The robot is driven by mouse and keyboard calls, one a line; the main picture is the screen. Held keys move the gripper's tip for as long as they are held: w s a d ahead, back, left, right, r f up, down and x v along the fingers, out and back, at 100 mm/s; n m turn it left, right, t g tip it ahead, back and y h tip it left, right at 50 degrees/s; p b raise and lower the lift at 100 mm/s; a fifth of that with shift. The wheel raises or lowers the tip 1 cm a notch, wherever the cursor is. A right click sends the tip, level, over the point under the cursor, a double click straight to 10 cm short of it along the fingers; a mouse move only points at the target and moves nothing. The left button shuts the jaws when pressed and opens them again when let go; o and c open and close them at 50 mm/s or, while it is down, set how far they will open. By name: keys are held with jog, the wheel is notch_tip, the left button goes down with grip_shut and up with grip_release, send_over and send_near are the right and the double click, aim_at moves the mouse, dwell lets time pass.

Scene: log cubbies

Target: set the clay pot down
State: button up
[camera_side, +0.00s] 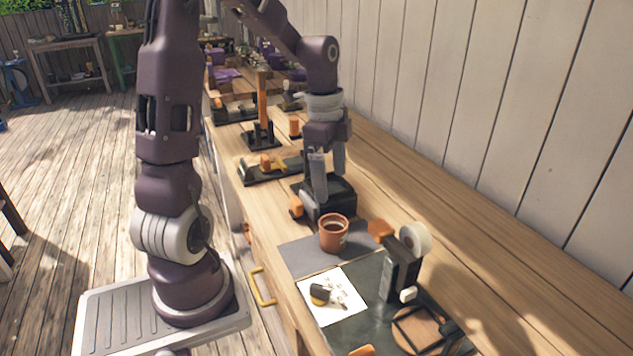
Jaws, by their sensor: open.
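The clay pot (333,234) is a small orange-brown cup shape with a dark inside. It stands upright on a grey mat (298,256) on the wooden bench. My gripper (320,195) points down behind the pot, over a black box-like fixture (342,192). Its fingers are apart and nothing shows between them. The fingertips appear clear of the pot, though the exact gap in depth is hard to tell.
A white sheet (345,309) with a small dark object lies in front of the mat. A black stand with a pale wheel (414,238) is to the right. Black and orange fixtures (268,166) line the bench behind. A plank wall (480,90) runs along the right. Bare wood (480,255) lies right of the stand.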

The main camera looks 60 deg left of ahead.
jog(key=s+d+r+n+t, duration=0.2)
jog(key=s+d+r+n, duration=0.2)
jog(key=s+d, duration=0.3)
jog(key=s+d+r+n+t, duration=0.2)
jog(key=s+d+r+n, duration=0.3)
jog(key=s+d, duration=0.3)
jog(key=shift+d+n+t+y, duration=0.25)
jog(key=shift+n+t+y, duration=0.05)
jog(key=shift+n+t, duration=0.1)
